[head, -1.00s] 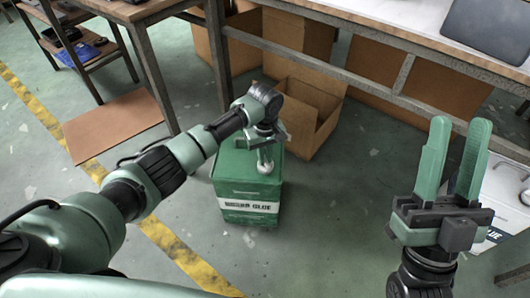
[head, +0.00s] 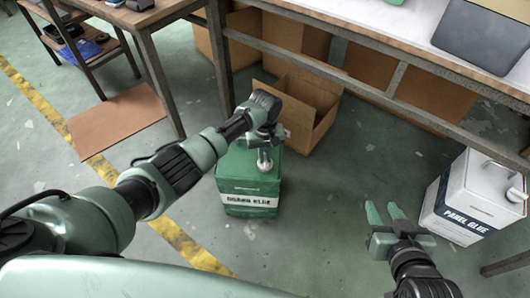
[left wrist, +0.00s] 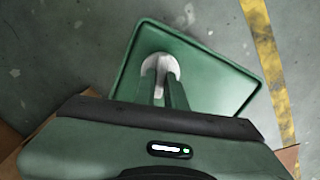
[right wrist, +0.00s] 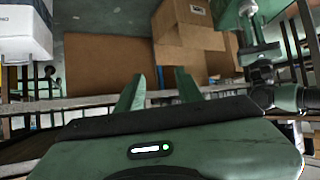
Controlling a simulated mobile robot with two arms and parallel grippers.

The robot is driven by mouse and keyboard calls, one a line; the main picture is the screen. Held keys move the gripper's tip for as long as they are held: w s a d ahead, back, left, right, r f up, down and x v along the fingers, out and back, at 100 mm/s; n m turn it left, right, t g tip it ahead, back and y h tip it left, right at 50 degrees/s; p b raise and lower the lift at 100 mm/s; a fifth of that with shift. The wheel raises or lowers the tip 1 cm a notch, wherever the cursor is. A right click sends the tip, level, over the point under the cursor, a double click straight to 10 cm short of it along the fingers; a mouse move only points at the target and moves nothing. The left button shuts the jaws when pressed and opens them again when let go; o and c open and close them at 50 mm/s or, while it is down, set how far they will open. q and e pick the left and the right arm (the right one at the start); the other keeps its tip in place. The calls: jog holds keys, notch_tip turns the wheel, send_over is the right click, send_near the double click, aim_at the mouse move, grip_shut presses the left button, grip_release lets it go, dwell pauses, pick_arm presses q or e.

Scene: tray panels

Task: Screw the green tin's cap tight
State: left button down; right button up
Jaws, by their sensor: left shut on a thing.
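The green tin (head: 249,190) stands on the floor in the head view, with a white label band on its front. Its pale round cap (head: 265,160) sits on the top face. My left gripper (head: 265,146) points down from above onto the cap. In the left wrist view its two fingers close on the cap (left wrist: 161,64), near one edge of the tin's lid (left wrist: 215,80). Much of the cap is hidden by the fingers. My right gripper (head: 387,212) is open and empty over the floor at the right, clear of the tin.
A white and blue Panel Glue tin (head: 468,200) stands at the right. An open cardboard box (head: 312,115) is just behind the green tin, under the bench (head: 380,48). A flat cardboard sheet (head: 115,122) lies at the left. The floor in front is clear.

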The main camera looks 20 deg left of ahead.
pick_arm(q)
jog(key=shift+m+p, duration=0.5)
jog(key=shift+p, duration=0.25)
jog(key=shift+d+m+p, duration=0.1)
jog(key=shift+m+p, duration=0.55)
jog(key=shift+m, duration=0.65)
jog(key=m+p, duration=0.1)
jog(key=m, duration=0.2)
jog(key=shift+m, duration=0.3)
jog(key=m, duration=0.5)
jog(key=shift+d+m+p, duration=0.1)
jog(key=shift+m+p, duration=0.2)
jog(key=shift+p, duration=0.1)
jog(key=m, duration=0.2)
jog(key=shift+m, duration=0.3)
jog(key=m, duration=0.3)
jog(key=shift+m, duration=1.3)
pick_arm(e)
jog(key=s+d+f+g+h, duration=0.1)
jog(key=s+d+f+g, duration=0.1)
jog(key=s, duration=0.4)
jog(key=s+d+f+g+h, duration=0.1)
jog(key=s+d+f+g, duration=0.1)
jog(key=s+f+g, duration=0.2)
jog(key=shift+s+d+g, duration=0.25)
jog(key=shift+s+g, duration=0.75)
jog(key=shift+s, duration=0.55)
